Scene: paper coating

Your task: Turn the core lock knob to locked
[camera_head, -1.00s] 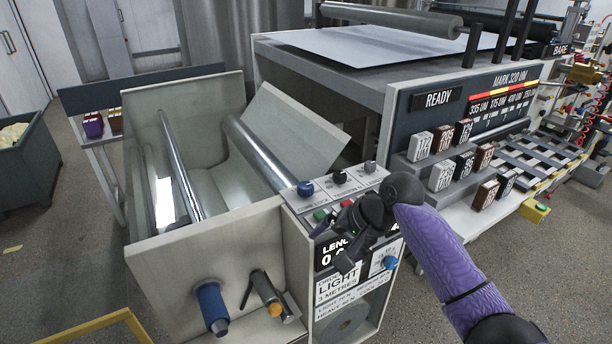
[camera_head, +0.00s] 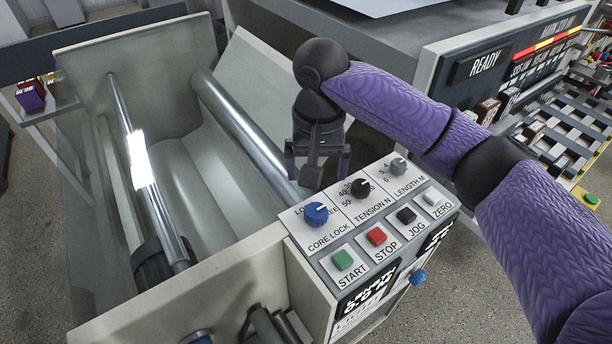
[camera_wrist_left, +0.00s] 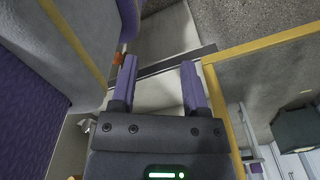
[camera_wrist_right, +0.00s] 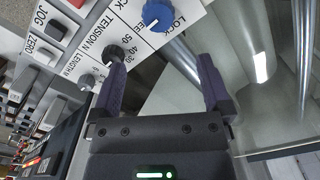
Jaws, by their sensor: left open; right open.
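The blue core lock knob (camera_head: 316,213) stands on the sloped control panel (camera_head: 331,256), under the partly hidden label LOCK / FREE. It also shows at the top of the right wrist view (camera_wrist_right: 157,14). My right gripper (camera_head: 318,180) hangs just above and behind the panel, beyond the knob, open and empty. In the right wrist view its fingers (camera_wrist_right: 166,82) are spread, with the black tension knob (camera_wrist_right: 113,54) beside the left finger. The fingers do not touch the blue knob. My left gripper (camera_wrist_left: 158,78) is open and empty, seen only in its wrist view.
The length knob (camera_head: 397,166) and the start (camera_head: 343,260), stop (camera_head: 376,236), jog and zero buttons crowd the panel. The open machine trough with steel rollers (camera_head: 245,130) lies left. A READY display (camera_head: 483,66) stands at right. A yellow rail (camera_wrist_left: 262,43) is near my left gripper.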

